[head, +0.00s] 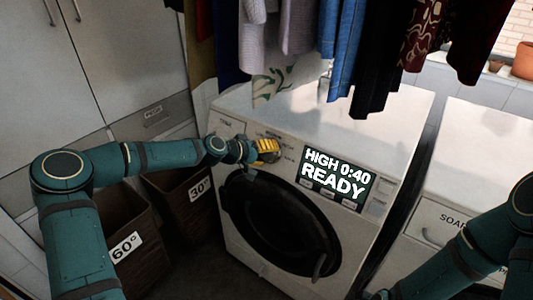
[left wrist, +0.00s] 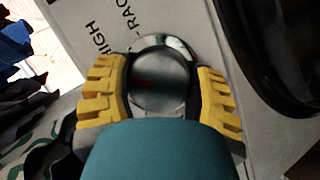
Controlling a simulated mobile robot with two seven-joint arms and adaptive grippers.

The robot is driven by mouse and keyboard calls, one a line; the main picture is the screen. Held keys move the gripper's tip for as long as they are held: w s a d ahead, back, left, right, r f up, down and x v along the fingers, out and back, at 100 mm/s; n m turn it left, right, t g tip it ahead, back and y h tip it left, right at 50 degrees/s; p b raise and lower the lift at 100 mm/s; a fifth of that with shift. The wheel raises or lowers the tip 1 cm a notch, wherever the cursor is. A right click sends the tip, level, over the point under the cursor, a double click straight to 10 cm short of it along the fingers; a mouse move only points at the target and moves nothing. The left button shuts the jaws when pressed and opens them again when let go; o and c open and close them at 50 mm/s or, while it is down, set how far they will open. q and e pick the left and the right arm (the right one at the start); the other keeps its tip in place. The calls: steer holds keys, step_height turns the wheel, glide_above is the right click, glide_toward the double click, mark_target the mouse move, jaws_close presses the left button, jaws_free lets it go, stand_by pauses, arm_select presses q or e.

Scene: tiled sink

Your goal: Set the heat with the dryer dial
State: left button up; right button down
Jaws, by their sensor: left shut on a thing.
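The white dryer (head: 305,120) stands in the middle of the head view, its lit display (head: 337,176) reading "HIGH 0:40 READY". My left gripper (head: 266,151), with yellow fingers, is at the dryer's control panel, left of the display, and hides the dial there. In the left wrist view the round silver dial (left wrist: 158,82) sits between the two yellow fingers, and the gripper is shut on it. A red mark shows on its face. Printed "HIGH" and a partly hidden "RAC" label lie just beyond it. My right arm is at the lower right; its gripper is out of view.
Clothes (head: 345,45) hang above the dryer. Dark baskets (head: 195,190) marked 30° and 60° stand at its left, below grey cabinets (head: 120,50). A second white appliance (head: 480,170) with a soap drawer stands at the right. The round black dryer door (head: 275,225) is below the panel.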

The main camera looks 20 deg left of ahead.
arm_select(q)
steer(key=o, duration=1.2)
steer(key=v, duration=1.2)
steer(key=shift+f, duration=0.1)
